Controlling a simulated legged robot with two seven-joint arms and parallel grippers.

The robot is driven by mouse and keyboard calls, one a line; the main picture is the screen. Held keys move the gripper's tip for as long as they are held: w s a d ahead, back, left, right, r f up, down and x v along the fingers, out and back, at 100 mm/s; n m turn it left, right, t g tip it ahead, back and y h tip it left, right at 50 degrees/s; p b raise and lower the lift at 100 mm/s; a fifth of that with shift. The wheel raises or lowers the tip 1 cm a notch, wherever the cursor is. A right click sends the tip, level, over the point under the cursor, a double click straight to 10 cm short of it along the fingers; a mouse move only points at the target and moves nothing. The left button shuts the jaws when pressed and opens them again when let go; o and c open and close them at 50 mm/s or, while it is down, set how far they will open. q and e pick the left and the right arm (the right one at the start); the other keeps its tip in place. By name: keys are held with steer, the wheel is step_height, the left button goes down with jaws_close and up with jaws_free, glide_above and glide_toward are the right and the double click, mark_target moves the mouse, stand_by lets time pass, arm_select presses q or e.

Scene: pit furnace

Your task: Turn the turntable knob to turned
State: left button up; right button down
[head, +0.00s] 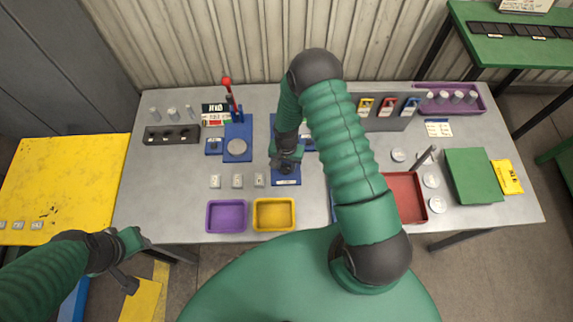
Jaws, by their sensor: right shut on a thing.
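My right gripper (287,163) reaches down over a blue base plate (287,182) with a white label in the middle of the bench. It is shut on a dark knob, which the gripper and arm mostly hide, so I cannot tell how far the knob is turned. My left gripper (130,262) is at the lower left, in front of the bench edge. Its fingers are spread and empty, away from the knob.
On the grey bench (180,226) are a purple tray (209,228), a yellow tray (257,227) and a red tray (422,205). A blue fixture with a red-knobbed lever (227,83) stands left of the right gripper. A yellow table (70,165) is at the left.

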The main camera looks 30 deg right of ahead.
mark_target(286, 167)
steer(key=c, duration=0.9)
jaws_free()
steer(key=shift+a, duration=0.15)
steer(key=shift+c, duration=0.2)
arm_select(q)
steer(key=shift+a, duration=0.25)
steer(key=shift+d, duration=0.1)
arm_select(e)
steer(key=shift+r, duration=0.3)
arm_select(q)
steer(key=b+x, duration=0.3)
steer(key=shift+s, duration=0.3)
arm_select(e)
step_height(286, 167, up, 16)
